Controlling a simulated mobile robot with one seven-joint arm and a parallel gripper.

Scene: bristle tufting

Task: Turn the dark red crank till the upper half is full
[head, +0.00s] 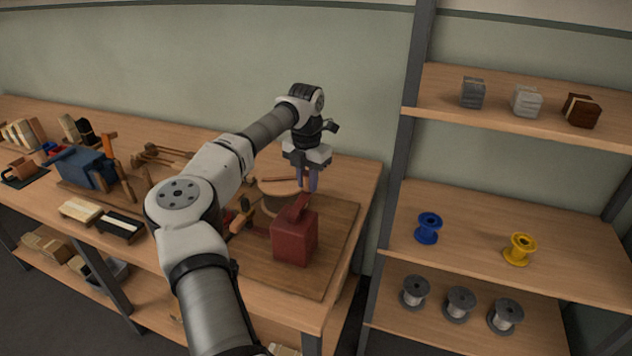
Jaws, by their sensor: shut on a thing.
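A dark red machine (295,238) stands on a wooden board at the right end of the workbench. A slanted dark red arm (299,208) rises from its top; it looks like part of the crank. My gripper (309,186) points down over the machine's back side. Its bluish fingers are shut at the upper end of this arm, apparently on the crank's handle. The grip hides the handle itself. A round wooden piece (278,187) with a thin red bar lies just behind and left of the fingers. How full the upper half is cannot be made out.
My arm crosses the bench and hides part of the board. A blue machine (86,168), brushes and trays crowd the bench's left. The shelf at right holds a blue spool (428,228), a yellow spool (519,249), grey spools and bundled blocks.

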